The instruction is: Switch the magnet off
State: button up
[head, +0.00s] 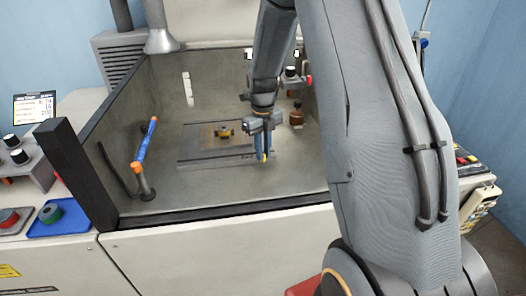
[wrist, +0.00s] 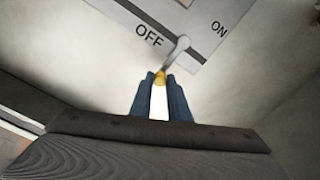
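The magnet's grey plate (head: 187,155) lies flat on the floor of the open-fronted enclosure in the head view. In the wrist view its edge (wrist: 192,60) carries the printed words OFF and ON. A grey lever (wrist: 178,50) pivots at this edge, on the OFF-ward side of ON, and its yellow-tipped end (wrist: 160,77) points toward my gripper. My gripper (wrist: 161,80) has its two blue fingers close on either side of the yellow tip, apparently shut on it. In the head view, my gripper (head: 264,157) is at the plate's right side, with some yellow at the fingertips.
A small yellow-and-black part (head: 224,132) sits on the plate. The enclosure's dark front edge (head: 220,215) runs below.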

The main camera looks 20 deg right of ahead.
jog(key=o, duration=0.5)
jog(key=shift+c, duration=0.2)
jog(key=shift+r, duration=0.1)
jog(key=shift+r+b, duration=1.15)
jog(key=shift+r, duration=2.75)
jog(key=s+a+n, duration=0.3)
jog(key=s+n, duration=0.4)
jog(key=n, duration=0.3)
jog(key=s+a+f+n+t, duration=0.1)
jog(key=s+a+n, duration=0.2)
jog(key=s+n, duration=0.4)
jog(key=s+a+n, duration=0.3)
jog(key=s+n, duration=0.4)
jog(key=n, duration=0.8)
jog(key=shift+a+f, duration=0.2)
jog(key=shift+a, duration=0.1)
jog(key=shift+s+a+f+n, duration=0.1)
jog(key=shift+s+n, duration=0.4)
jog(key=shift+n, duration=0.2)
